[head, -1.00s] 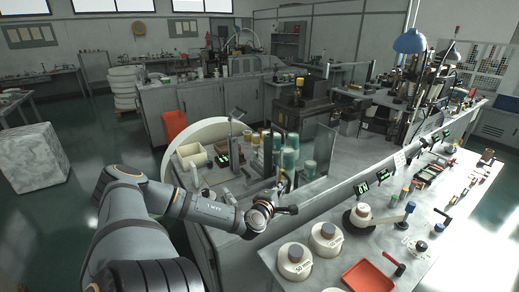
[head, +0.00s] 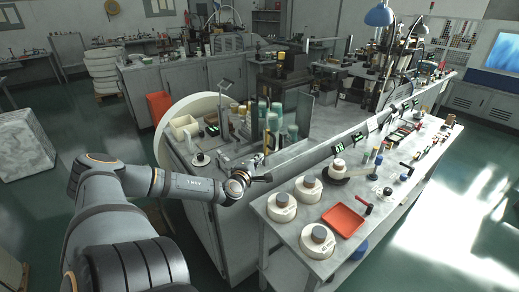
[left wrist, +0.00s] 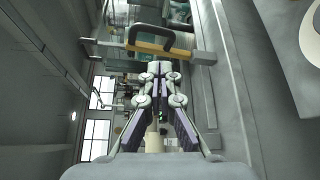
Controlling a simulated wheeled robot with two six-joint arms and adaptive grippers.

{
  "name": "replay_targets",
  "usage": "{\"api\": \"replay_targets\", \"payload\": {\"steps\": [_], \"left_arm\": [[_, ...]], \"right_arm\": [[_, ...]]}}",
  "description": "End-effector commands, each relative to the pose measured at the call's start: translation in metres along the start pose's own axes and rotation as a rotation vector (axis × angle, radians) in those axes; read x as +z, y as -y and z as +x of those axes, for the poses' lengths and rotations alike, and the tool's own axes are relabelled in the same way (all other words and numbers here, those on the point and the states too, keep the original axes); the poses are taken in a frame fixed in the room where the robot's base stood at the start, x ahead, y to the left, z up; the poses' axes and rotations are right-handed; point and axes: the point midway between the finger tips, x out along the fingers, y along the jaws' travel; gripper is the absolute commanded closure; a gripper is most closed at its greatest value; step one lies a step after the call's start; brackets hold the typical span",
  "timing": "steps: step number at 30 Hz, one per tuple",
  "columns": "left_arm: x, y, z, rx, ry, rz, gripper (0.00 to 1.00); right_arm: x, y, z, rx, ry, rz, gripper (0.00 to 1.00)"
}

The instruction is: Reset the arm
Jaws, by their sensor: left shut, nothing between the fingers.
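My left arm comes in from the left in the head view. Its gripper (head: 262,179) is shut and empty, beside the front of the grey workbench with the machine and above its edge. In the left wrist view the gripper's fingers (left wrist: 160,68) meet at the tips, with nothing between them. A part with a dark handle and a yellow-brown bar (left wrist: 160,48) shows beyond the fingertips; I cannot tell its distance from them. My right gripper is not in view.
A white table (head: 262,207) at the right holds round white containers (head: 282,207), a red tray (head: 343,220) and small tools. Blue-green cylinders (head: 273,122) stand on the grey bench. A marbled block (head: 22,146) stands at left. Open floor lies at the right.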

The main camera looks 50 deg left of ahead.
Motion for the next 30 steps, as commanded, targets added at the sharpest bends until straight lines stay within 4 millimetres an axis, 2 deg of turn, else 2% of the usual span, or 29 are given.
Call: {"api": "replay_targets", "payload": {"steps": [3, 6, 16, 19, 20, 22, 23, 25, 27, 30], "left_arm": [[0.0, 0.0, 0.0, 0.0, 0.0, 0.0, 1.0], [0.0, 0.0, 0.0, 0.0, 0.0, 0.0, 1.0], [0.0, 0.0, 0.0, 0.0, -0.001, -0.004, 1.0], [-0.005, 0.013, -0.009, -0.01, -0.038, -0.143, 1.0], [-0.007, 0.021, -0.016, -0.015, -0.064, -0.238, 1.0], [-0.015, 0.048, -0.038, -0.023, -0.163, -0.572, 1.0], [-0.017, 0.063, -0.051, -0.021, -0.22, -0.753, 1.0], [-0.017, 0.101, -0.087, 0.006, -0.382, -1.22, 1.0], [-0.008, 0.136, -0.125, 0.069, -0.566, -1.672, 1.0], [0.014, 0.172, -0.172, 0.205, -0.818, -2.183, 1.0]], "right_arm": [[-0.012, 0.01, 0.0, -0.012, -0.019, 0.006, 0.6], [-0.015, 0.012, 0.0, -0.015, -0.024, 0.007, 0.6], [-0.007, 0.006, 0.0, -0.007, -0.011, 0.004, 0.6], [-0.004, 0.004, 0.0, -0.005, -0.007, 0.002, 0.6], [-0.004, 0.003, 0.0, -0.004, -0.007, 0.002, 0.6], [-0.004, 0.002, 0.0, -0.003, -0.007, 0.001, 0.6], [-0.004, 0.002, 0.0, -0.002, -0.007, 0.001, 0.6], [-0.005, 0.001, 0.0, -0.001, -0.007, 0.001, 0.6], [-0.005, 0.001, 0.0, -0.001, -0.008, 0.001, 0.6], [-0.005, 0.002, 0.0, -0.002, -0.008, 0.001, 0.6]]}}
